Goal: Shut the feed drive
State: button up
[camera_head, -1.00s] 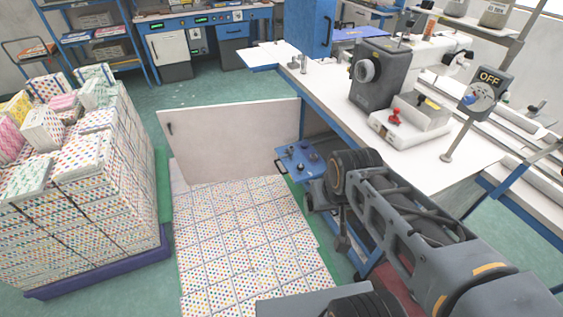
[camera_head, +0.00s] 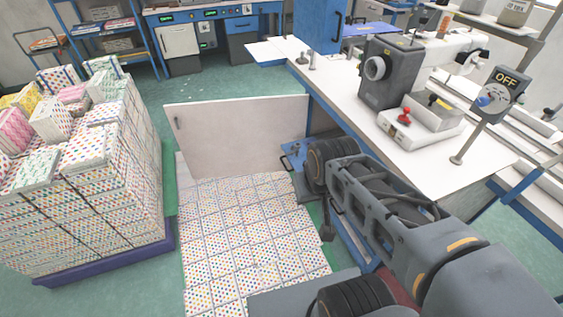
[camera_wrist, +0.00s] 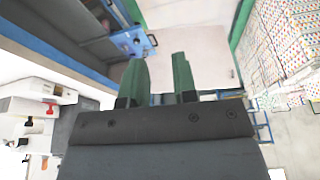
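A white door panel (camera_head: 240,138) with a small dark handle stands swung out from the blue-framed work table; it also shows in the wrist view (camera_wrist: 190,45). No label tells which of these is the feed drive. My gripper (camera_wrist: 160,72) has two green fingers held apart with nothing between them. It appears apart from the door and the blue panel. In the head view my arm mostly hides it.
Patterned boxes are stacked on a purple pallet (camera_head: 110,256) at left. A flat patterned layer (camera_head: 250,235) covers the floor before the door. A grey machine (camera_head: 388,72) and an OFF switch post (camera_head: 500,92) stand on the table (camera_head: 455,165).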

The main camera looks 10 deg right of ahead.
aim_at(297, 163)
jog(key=u, duration=0.7)
jog(key=i, duration=1.3)
jog(key=z, duration=0.35)
